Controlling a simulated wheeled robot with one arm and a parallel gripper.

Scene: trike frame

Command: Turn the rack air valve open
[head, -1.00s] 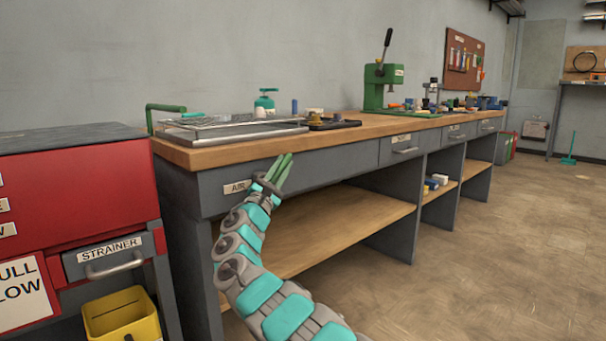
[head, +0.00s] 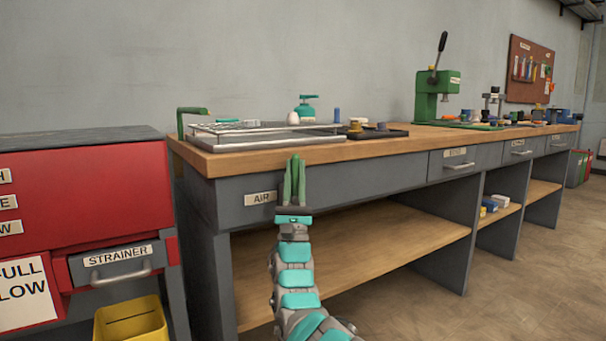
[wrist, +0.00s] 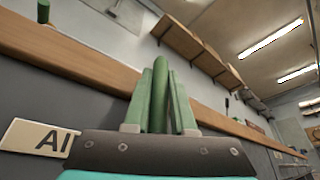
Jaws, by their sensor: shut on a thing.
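The AIR label (head: 261,198) is on the grey front of the workbench and shows partly in the wrist view (wrist: 38,139). My gripper (head: 294,165) is just right of it, in front of the bench edge, with its fingers pointing up. In the wrist view, my gripper (wrist: 160,85) is shut on a green rounded bar, the air valve lever (wrist: 160,75). The lever stands roughly upright and rises a little past the fingertips. The fingers and my arm hide the lever's base and the valve body.
The wooden bench top (head: 400,146) runs right, with a wire rack in a tray (head: 225,142) near its left end. A bent green handle (head: 181,122) stands at the left corner. A red cabinet (head: 85,200) and yellow bin (head: 130,320) are left. The floor at right is clear.

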